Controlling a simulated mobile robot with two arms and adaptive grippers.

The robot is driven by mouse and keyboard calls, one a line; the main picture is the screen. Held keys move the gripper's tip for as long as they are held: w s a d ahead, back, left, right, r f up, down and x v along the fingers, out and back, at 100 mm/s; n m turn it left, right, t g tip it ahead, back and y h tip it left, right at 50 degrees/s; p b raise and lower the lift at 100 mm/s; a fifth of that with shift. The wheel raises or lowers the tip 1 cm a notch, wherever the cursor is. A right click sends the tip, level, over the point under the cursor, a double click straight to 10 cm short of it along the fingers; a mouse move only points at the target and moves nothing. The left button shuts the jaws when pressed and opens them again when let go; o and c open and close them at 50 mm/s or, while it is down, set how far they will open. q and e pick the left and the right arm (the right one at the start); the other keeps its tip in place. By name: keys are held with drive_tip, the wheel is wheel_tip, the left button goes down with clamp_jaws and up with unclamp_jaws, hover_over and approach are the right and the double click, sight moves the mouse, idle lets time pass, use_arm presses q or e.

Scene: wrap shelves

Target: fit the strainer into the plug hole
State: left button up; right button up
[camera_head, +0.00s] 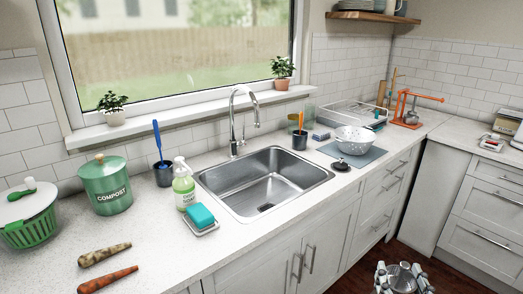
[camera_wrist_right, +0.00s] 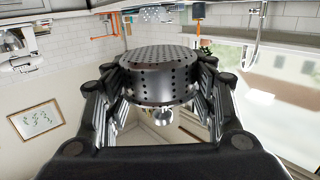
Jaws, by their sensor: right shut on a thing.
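My right gripper (camera_head: 403,272) is low at the bottom right of the head view, in front of the cabinets and below the counter top. It is shut on the strainer (camera_head: 404,280), a round metal cup. In the right wrist view the strainer (camera_wrist_right: 160,90) sits between the two fingers, its perforated face and side showing. The sink (camera_head: 262,184) is a steel basin set in the counter, up and left of the gripper and well apart from it. The plug hole (camera_head: 265,207) shows as a dark spot on the basin floor. My left gripper is not in view.
A tall faucet (camera_head: 233,120) stands behind the sink. A black stopper-like piece (camera_head: 341,166) and a white colander (camera_head: 354,139) are right of it. A soap bottle (camera_head: 183,185) and teal sponge (camera_head: 200,216) stand at its left rim. The basin looks empty.

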drive_tip(key=s+a+n+y, duration=0.2)
drive_tip(key=a+y, duration=0.1)
drive_tip(key=a, duration=0.7)
drive_tip(key=s+f, duration=0.2)
drive_tip(key=s, duration=0.6)
drive_tip(key=shift+a, duration=0.15)
drive_tip(key=shift+f, duration=0.1)
drive_tip(key=shift+a, duration=0.1)
